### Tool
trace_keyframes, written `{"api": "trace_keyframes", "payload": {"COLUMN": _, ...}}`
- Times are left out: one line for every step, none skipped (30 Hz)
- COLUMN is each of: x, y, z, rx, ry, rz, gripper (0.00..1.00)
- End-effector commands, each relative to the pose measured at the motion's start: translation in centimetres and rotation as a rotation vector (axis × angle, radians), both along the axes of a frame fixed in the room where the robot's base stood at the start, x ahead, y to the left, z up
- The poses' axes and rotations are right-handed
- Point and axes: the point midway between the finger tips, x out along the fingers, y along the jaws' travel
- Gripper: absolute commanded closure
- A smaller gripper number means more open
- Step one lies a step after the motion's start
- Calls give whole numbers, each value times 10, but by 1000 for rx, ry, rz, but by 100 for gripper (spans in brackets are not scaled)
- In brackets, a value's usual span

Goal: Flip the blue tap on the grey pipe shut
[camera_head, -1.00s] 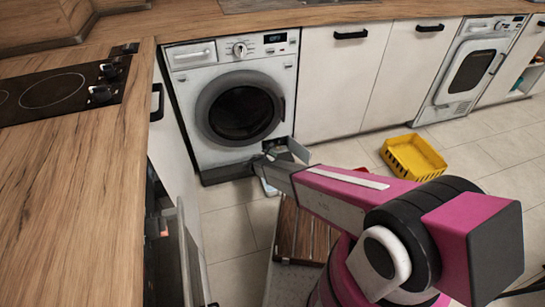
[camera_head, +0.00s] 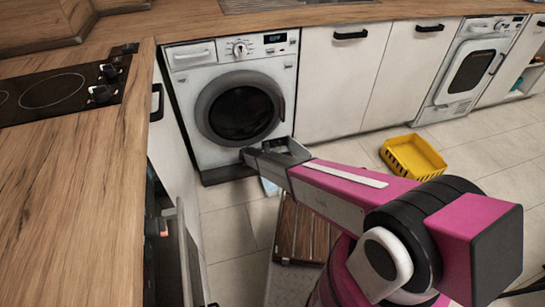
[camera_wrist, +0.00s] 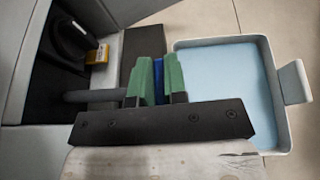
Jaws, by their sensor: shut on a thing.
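In the wrist view my gripper (camera_wrist: 158,88) has its two green-padded fingers on either side of a narrow blue tap (camera_wrist: 158,72) and is shut on it. Most of the tap is hidden by the fingers. The grey pipe (camera_wrist: 95,96) runs in from the left and meets the fingers. In the head view my gripper (camera_head: 250,155) is low at the front of the washing machine (camera_head: 235,100), and the tap and pipe cannot be made out there.
A shallow tray (camera_wrist: 222,85) with a pale blue inside lies right of the fingers. A dark recess holds a black part (camera_wrist: 68,38) and a yellow tag (camera_wrist: 97,55).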

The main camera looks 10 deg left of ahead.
Motion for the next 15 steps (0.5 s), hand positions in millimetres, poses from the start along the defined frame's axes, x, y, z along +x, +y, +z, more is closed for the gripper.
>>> {"api": "trace_keyframes", "payload": {"x": 1, "y": 3, "z": -5, "rx": 9, "ry": 5, "rz": -16, "gripper": 100}}
{"api": "trace_keyframes", "payload": {"x": 0, "y": 3, "z": -5, "rx": 9, "ry": 4, "rz": -25, "gripper": 100}}
{"api": "trace_keyframes", "payload": {"x": 0, "y": 3, "z": -5, "rx": 10, "ry": 4, "rz": -36, "gripper": 100}}
{"api": "trace_keyframes", "payload": {"x": 0, "y": 3, "z": -5, "rx": 10, "ry": 4, "rz": -43, "gripper": 100}}
{"api": "trace_keyframes", "payload": {"x": 0, "y": 2, "z": -5, "rx": 11, "ry": 5, "rz": -49, "gripper": 100}}
{"api": "trace_keyframes", "payload": {"x": 0, "y": 2, "z": -5, "rx": 10, "ry": 4, "rz": -56, "gripper": 100}}
{"api": "trace_keyframes", "payload": {"x": 0, "y": 2, "z": -5, "rx": 10, "ry": 4, "rz": -60, "gripper": 100}}
{"api": "trace_keyframes", "payload": {"x": 0, "y": 2, "z": -5, "rx": 10, "ry": 4, "rz": -63, "gripper": 100}}
{"api": "trace_keyframes", "payload": {"x": -1, "y": 2, "z": -5, "rx": 10, "ry": 4, "rz": -65, "gripper": 100}}
{"api": "trace_keyframes", "payload": {"x": -1, "y": 2, "z": -5, "rx": 10, "ry": 5, "rz": -67, "gripper": 100}}
{"api": "trace_keyframes", "payload": {"x": -1, "y": 2, "z": -5, "rx": 10, "ry": 4, "rz": -69, "gripper": 100}}
{"api": "trace_keyframes", "payload": {"x": -1, "y": 2, "z": -5, "rx": 10, "ry": 4, "rz": -69, "gripper": 100}}
{"api": "trace_keyframes", "payload": {"x": -1, "y": 2, "z": -5, "rx": 10, "ry": 4, "rz": -69, "gripper": 100}}
{"api": "trace_keyframes", "payload": {"x": -1, "y": 2, "z": -5, "rx": 11, "ry": 5, "rz": -69, "gripper": 100}}
{"api": "trace_keyframes", "payload": {"x": -1, "y": 2, "z": -5, "rx": 11, "ry": 5, "rz": -69, "gripper": 100}}
